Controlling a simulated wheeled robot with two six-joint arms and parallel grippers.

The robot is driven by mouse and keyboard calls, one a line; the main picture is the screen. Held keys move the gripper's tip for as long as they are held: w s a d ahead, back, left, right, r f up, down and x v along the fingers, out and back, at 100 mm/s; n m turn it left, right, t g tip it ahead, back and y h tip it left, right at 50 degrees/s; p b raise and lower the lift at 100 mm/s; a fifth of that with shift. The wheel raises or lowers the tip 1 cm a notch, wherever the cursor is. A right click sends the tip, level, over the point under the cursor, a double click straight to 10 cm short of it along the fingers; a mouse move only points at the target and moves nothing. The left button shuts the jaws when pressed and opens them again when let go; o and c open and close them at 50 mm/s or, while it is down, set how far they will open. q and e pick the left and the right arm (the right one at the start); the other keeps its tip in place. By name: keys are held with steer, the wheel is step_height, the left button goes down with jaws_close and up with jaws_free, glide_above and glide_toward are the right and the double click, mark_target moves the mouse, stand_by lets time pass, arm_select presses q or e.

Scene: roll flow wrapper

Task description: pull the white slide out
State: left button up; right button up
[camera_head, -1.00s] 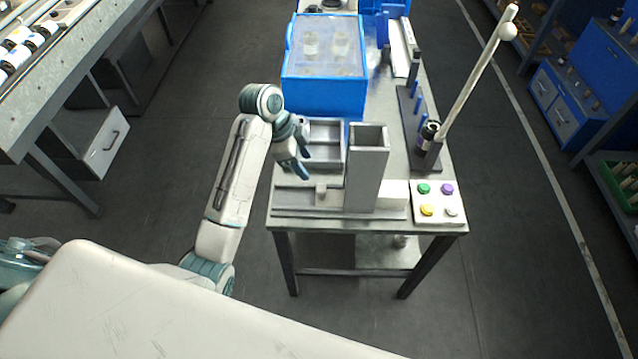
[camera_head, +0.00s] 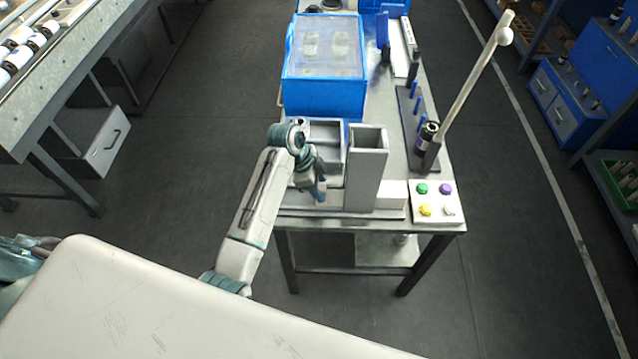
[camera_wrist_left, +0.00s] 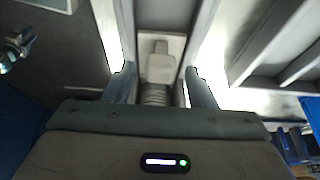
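The white slide (camera_head: 335,198) lies in a grey channel at the foot of the tall grey hopper (camera_head: 367,168), near the table's front edge. In the left wrist view the slide (camera_wrist_left: 160,42) shows with a pale block-like knob (camera_wrist_left: 160,68) on it. My left gripper (camera_head: 318,196) is above the slide's left part, left of the hopper. In the left wrist view its two fingers (camera_wrist_left: 160,88) are apart, one on each side of the line of the knob, with no visible contact. In the head view my gripper hides the knob. My right gripper is not in view.
A white block (camera_head: 393,193) sits right of the hopper, beside a button panel (camera_head: 436,203). A grey tray (camera_head: 326,133) and a blue bin (camera_head: 324,98) stand behind. A dark rack with a slanted pole (camera_head: 470,85) stands at right. The floor left of the table is clear.

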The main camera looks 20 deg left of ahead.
arm_select(q)
jaws_close()
steer(key=s+a+p, duration=0.1)
steer(key=a, duration=0.2)
steer(key=a+p, duration=0.1)
steer(key=a, duration=0.2)
steer(key=s+a+p, duration=0.1)
steer(key=a+p, duration=0.1)
steer(key=a, duration=0.1)
steer(key=shift+s+a+r, duration=0.1)
steer(key=shift+s+a, duration=0.15)
steer(key=shift+s, duration=0.05)
steer(key=shift+a, duration=0.2)
steer(key=shift+d, duration=0.1)
steer(key=shift+c, duration=1.6)
jaws_free()
steer(key=o, duration=0.4)
steer(key=shift+c, duration=0.2)
steer(key=shift+s+a, duration=0.1)
steer(key=shift+a, duration=0.1)
